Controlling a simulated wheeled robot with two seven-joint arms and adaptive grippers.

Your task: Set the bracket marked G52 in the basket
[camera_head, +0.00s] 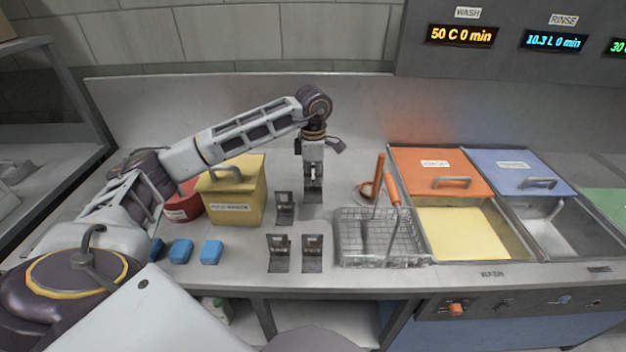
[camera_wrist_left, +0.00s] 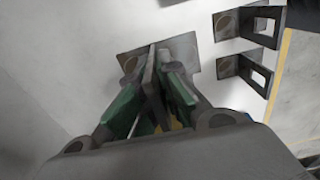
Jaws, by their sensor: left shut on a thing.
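My left gripper (camera_head: 313,180) points straight down at the back of the group of dark metal brackets. It is shut on a bracket (camera_head: 314,196); the wrist view shows this bracket (camera_wrist_left: 184,50) with its upright plate between the green-sided fingers (camera_wrist_left: 152,72). I cannot tell whether it touches the counter. Three other brackets stand nearby: one in front to the left (camera_head: 284,210), and two nearer the front edge (camera_head: 278,262) (camera_head: 312,262). Their labels are too small to read, so I cannot tell which is G52. The wire basket (camera_head: 380,250) stands to the right, with orange handles.
A yellow box (camera_head: 233,205), a red container (camera_head: 183,207) and several blue blocks (camera_head: 211,252) are on the left. Right of the basket are sinks with an orange lid (camera_head: 440,180) and a blue lid (camera_head: 515,185). Counter between brackets and basket is clear.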

